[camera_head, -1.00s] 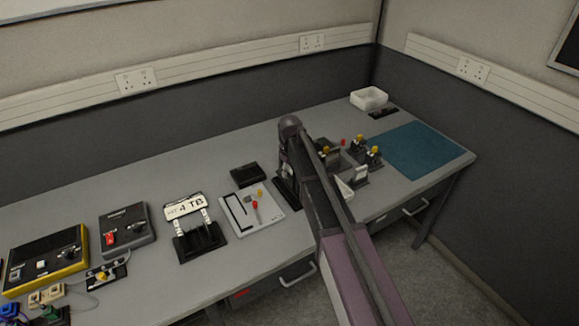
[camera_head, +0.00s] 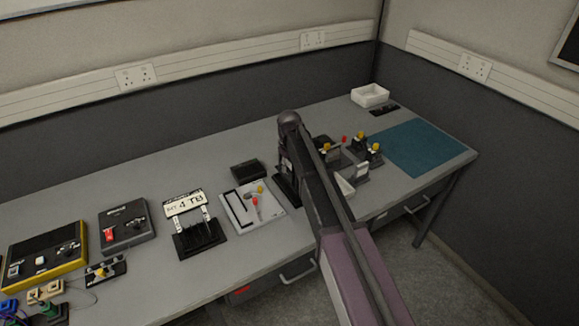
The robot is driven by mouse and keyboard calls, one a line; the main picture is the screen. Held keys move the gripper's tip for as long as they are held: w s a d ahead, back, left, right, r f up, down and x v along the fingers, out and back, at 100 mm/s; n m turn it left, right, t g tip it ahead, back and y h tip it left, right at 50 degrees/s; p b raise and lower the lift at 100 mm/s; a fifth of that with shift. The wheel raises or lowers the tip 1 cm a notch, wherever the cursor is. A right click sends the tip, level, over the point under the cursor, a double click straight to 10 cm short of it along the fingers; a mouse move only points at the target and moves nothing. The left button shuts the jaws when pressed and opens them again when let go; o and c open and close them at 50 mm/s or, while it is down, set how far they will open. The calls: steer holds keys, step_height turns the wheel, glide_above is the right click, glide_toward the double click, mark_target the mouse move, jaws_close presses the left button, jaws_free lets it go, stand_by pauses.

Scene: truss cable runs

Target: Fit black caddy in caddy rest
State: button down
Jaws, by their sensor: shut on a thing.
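My gripper (camera_head: 286,166) points down beside my forearm, left of the middle of the bench, and is largely hidden by my arm. It is shut on a dark piece, which I take to be the black caddy; the jaws and most of the piece are hard to make out. A black base (camera_head: 285,190) shows just below the gripper on the bench and may be the caddy rest. I cannot tell whether the caddy touches it or is above it.
Left of my gripper are a black box (camera_head: 248,169), a white tray (camera_head: 273,223) with small parts, and a black stand (camera_head: 200,243) holding a "4 TB" plate. Right are yellow-topped fixtures (camera_head: 361,143), a blue mat (camera_head: 440,150) and a white bin (camera_head: 370,95).

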steer(key=shift+f+b, duration=1.35)
steer(key=shift+f, duration=0.25)
steer(key=shift+f, duration=0.15)
stand_by(0.4)
steer(key=shift+f+b, duration=0.35)
steer(key=shift+b, duration=0.15)
steer(key=shift+f, duration=0.1)
steer(key=shift+f+b, duration=0.3)
steer(key=shift+b, duration=0.15)
stand_by(0.3)
stand_by(0.3)
steer(key=shift+c, duration=1.3)
jaws_free()
